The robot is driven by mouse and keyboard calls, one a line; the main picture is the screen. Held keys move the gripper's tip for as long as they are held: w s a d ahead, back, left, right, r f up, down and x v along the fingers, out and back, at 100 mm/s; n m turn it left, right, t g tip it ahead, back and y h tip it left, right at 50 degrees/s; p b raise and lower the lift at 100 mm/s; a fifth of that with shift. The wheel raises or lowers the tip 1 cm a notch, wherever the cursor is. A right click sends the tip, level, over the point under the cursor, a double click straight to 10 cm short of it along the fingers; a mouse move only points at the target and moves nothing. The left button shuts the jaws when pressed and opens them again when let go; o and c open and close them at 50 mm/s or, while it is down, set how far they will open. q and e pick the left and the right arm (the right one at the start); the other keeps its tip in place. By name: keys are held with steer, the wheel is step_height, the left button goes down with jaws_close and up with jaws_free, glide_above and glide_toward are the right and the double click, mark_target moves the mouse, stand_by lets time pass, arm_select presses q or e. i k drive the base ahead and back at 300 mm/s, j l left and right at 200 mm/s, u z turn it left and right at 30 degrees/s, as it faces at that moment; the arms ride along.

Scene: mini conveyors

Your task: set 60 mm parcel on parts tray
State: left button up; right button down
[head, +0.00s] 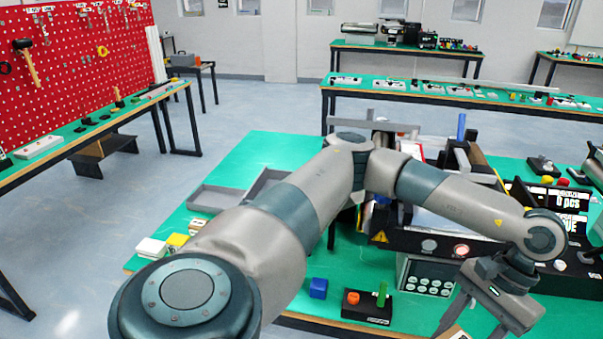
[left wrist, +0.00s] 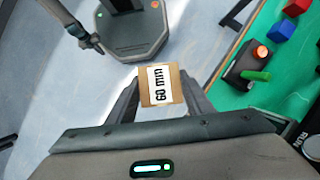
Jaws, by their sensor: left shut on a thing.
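The 60 mm parcel is a small brown box with a white label, and it shows large in the left wrist view (left wrist: 147,88). My left gripper (left wrist: 160,92) is shut on it, with one finger on each side. In the head view this gripper (head: 464,326) is at the bottom right, and only a small brown piece of the parcel shows at the picture's edge.
A blue cube (head: 318,288) and a black button box (head: 366,308) with red and green parts are near the table's front edge. Black conveyor equipment (head: 430,244) fills the right side. White and yellow boxes (head: 152,248) sit at the left edge. Green surface behind the tray is bare.

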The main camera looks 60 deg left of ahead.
mark_target(217, 202)
steer(key=k, duration=0.45)
steer(key=u, duration=1.15)
steer(key=i+j, duration=0.2)
steer(key=j, duration=0.15)
steer(key=i+j, duration=0.2)
steer(key=j, duration=0.15)
steer(key=i+j, duration=0.15)
steer(key=j, duration=0.2)
steer(key=i+j, duration=0.2)
steer(key=j, duration=0.15)
steer(key=i+j, duration=0.2)
steer(key=j, duration=0.15)
